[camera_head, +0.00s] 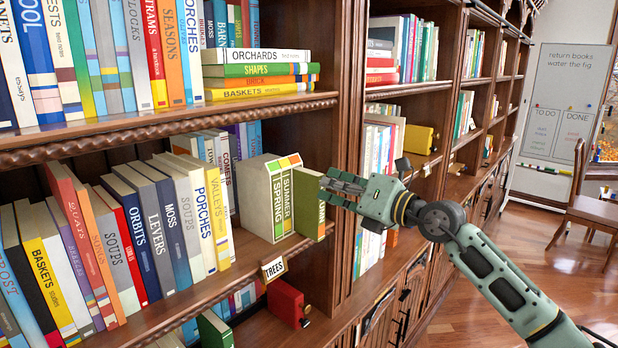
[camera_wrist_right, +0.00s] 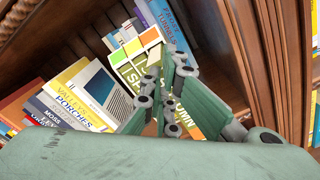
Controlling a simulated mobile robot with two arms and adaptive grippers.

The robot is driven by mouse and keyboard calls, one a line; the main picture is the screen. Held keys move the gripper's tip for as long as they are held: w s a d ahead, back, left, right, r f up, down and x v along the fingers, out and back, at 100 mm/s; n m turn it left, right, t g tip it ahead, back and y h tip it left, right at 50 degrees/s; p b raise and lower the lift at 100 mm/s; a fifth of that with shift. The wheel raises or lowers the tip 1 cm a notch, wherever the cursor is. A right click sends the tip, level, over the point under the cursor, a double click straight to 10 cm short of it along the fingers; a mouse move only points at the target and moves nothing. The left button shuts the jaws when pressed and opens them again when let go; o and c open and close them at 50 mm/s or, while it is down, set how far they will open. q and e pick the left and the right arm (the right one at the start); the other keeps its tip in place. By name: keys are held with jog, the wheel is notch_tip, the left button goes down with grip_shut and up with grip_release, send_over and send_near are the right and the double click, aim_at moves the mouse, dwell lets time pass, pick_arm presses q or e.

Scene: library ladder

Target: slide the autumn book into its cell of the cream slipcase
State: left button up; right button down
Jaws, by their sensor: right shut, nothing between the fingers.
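The cream slipcase (camera_head: 256,196) stands upright on the middle shelf, with the green Spring (camera_head: 278,205) and Summer (camera_head: 288,200) books in it. The green autumn book (camera_head: 309,208) stands upright at the slipcase's right end, its spine sticking out past the other two. How deep it sits in its cell is hidden. My right gripper (camera_head: 326,183) is shut and empty, its fingertips at the autumn book's spine; I cannot tell if they touch. In the wrist view the fingers (camera_wrist_right: 168,98) partly cover the autumn book (camera_wrist_right: 190,122) and the slipcase (camera_wrist_right: 118,48). My left gripper is out of view.
A row of books (camera_head: 195,212) fills the shelf left of the slipcase. The wooden upright (camera_head: 345,110) stands close on the right.

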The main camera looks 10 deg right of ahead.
jog(key=shift+p+x, duration=0.4)
jog(key=shift+x, duration=2.95)
dwell(0.3)
jog(key=shift+p+v, duration=0.55)
jog(key=shift+v, duration=0.3)
jog(key=shift+s+d, duration=0.4)
jog(key=shift+s, duration=0.15)
send_near(319, 180)
jog(key=shift+d+f, duration=0.4)
jog(key=shift+d, duration=0.4)
